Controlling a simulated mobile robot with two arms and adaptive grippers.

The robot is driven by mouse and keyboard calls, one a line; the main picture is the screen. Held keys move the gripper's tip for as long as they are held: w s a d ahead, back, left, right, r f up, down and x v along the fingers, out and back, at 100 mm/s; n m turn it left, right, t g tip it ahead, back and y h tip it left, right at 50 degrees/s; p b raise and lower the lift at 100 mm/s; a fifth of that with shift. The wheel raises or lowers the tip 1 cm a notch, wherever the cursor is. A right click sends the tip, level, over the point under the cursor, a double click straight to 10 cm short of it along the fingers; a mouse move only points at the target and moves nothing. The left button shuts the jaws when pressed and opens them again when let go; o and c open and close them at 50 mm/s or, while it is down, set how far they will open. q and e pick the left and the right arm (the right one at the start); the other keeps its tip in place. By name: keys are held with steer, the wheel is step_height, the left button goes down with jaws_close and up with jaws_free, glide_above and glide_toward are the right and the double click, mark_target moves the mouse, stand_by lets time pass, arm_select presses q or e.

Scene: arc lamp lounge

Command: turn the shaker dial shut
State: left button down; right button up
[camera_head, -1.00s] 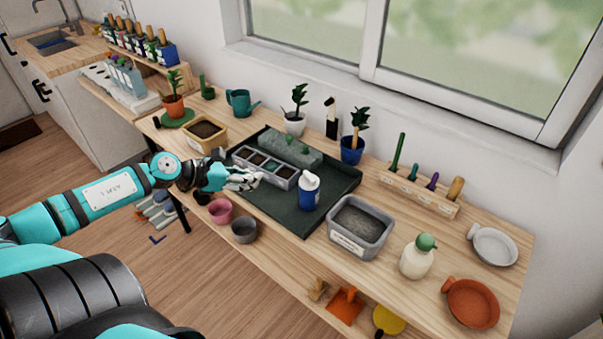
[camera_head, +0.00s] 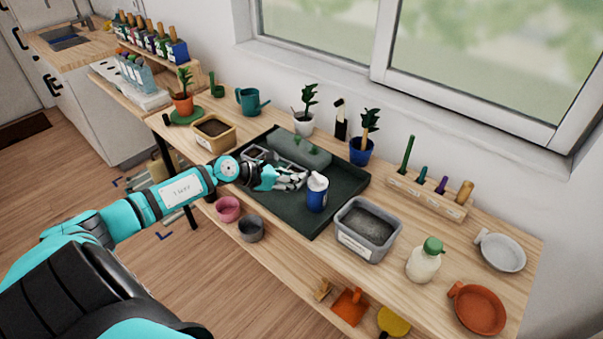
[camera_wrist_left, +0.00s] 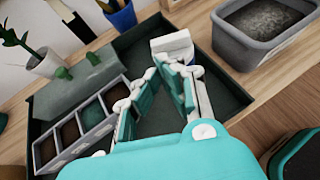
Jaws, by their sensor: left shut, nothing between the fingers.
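The shaker (camera_head: 317,196) is a blue bottle with a white top, upright in the dark green tray (camera_head: 345,189). In the left wrist view the white top of the shaker (camera_wrist_left: 172,44) shows just beyond my fingertips. My left gripper (camera_head: 303,178) reaches in from the left, close beside the shaker's top at about its height. In the left wrist view the left gripper (camera_wrist_left: 163,68) has its fingers converged with nothing between them. I cannot tell whether the tips touch the shaker. The dial's setting is too small to read. My right gripper is not in view.
A grey soil bin (camera_head: 366,227) stands right of the tray. A compartment planter (camera_wrist_left: 101,121) and a grey-green block (camera_head: 300,150) lie in the tray. Potted plants (camera_head: 361,151) stand behind it. Pink (camera_head: 228,208) and grey (camera_head: 251,228) pots stand at the front.

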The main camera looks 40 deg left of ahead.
arm_select(q)
steer(key=shift+w+d+p, duration=0.15)
steer(key=shift+w+d, duration=0.15)
steer(key=shift+w, duration=0.25)
steer(key=shift+w+d+p, duration=0.15)
steer(key=shift+w+d, duration=0.1)
steer(key=shift+w, duration=0.25)
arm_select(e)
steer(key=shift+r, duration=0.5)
